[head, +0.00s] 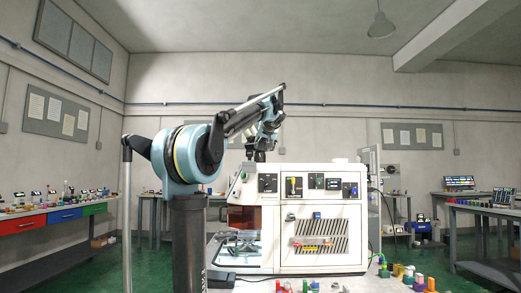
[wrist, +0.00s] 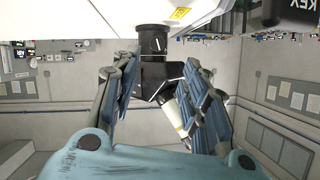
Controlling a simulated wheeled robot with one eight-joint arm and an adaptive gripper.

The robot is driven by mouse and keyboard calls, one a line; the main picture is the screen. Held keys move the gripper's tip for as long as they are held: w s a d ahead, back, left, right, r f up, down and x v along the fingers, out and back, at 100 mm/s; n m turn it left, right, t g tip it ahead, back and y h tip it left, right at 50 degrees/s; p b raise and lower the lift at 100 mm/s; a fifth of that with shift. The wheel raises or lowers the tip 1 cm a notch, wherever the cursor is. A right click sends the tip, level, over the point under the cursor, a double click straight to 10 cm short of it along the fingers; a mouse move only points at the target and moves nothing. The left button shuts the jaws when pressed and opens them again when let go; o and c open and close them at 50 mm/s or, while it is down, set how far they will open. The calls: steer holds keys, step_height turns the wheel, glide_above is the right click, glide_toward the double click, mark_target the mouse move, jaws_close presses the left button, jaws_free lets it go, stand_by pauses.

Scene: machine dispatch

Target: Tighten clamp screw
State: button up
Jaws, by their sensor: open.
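My gripper (wrist: 160,72) is open in the wrist view, its two blue padded fingers spread apart. Between them is a dark block-shaped part with a pale cylinder (wrist: 174,115); I cannot tell whether the fingers touch it. Beyond it a round black knob (wrist: 153,40) with a white mark meets the white machine's surface. In the head view my gripper (head: 261,148) hangs by the upper left corner of the white machine (head: 345,262). A grey metal fixture (head: 238,246) sits in the machine's open bay. I cannot make out which part is the clamp screw.
Small coloured parts (head: 384,270) stand on the front table.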

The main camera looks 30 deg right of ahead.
mark_target(260, 155)
steer(key=s+a+r+n+g+h, duration=0.1)
steer(key=s+a+r+n+h, duration=0.1)
steer(key=s+a+n, duration=0.15)
steer(key=shift+m, duration=0.45)
steer(key=x, duration=1.7)
steer(key=shift+w+a+f, duration=0.1)
steer(key=shift+w+a, duration=0.15)
steer(key=shift+w, duration=0.15)
